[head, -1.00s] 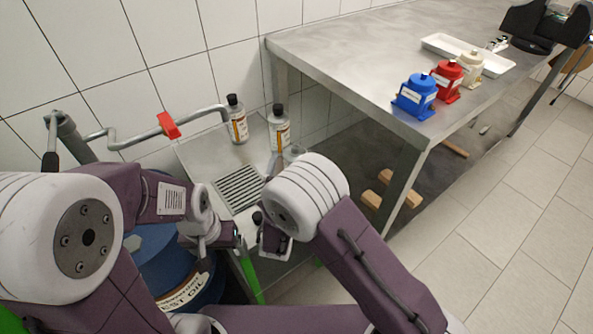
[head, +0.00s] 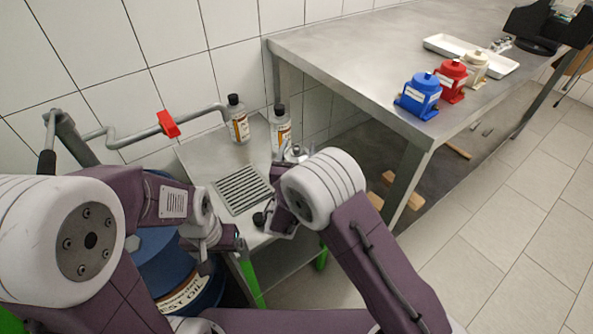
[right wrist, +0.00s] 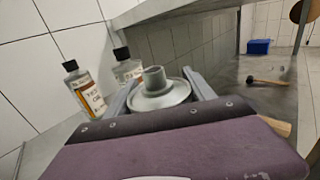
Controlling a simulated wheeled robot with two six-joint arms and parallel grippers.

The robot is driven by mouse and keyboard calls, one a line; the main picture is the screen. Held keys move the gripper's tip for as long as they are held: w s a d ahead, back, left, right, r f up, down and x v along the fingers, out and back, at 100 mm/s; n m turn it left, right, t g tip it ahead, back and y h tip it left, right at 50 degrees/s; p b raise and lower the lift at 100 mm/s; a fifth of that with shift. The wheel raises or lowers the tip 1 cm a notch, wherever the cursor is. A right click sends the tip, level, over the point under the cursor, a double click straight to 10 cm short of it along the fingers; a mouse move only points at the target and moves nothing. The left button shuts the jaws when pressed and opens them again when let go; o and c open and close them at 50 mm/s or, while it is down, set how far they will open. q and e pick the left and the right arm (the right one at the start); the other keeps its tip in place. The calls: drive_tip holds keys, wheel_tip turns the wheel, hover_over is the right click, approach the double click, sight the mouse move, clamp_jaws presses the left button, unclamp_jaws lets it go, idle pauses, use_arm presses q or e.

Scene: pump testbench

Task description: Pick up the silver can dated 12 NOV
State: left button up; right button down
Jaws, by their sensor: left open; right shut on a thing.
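A silver can (right wrist: 160,97) with a round shoulder and short neck is between the two fingers of my right gripper (right wrist: 158,88) in the right wrist view. The fingers are shut on it. Its side and any date are hidden. In the head view, the can (head: 294,153) shows only in part behind my right arm, above the bench's right side. I cannot tell whether it touches the bench. My left gripper (head: 232,243) is open and apart from the can, by the bench's front left edge.
Two grey bottles with dark caps and labels, the left one (head: 237,120) and the right one (head: 280,131), stand behind the can on the low metal bench (head: 205,158). A drain grille (head: 242,189) lies in front. A taller steel table (head: 345,55) is close on the right. A blue drum (head: 165,270) stands at left.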

wheel_tip(320, 180, up, 5)
drive_tip(key=shift+d+f+p, duration=0.1)
drive_tip(key=shift+p, duration=0.95)
drive_tip(key=s+d+r+p, duration=0.2)
drive_tip(key=s+d+r, duration=0.4)
drive_tip(key=d, duration=0.3)
drive_tip(key=shift+s+d, duration=0.15)
drive_tip(key=shift+s, duration=0.3)
drive_tip(key=shift+r, duration=0.1)
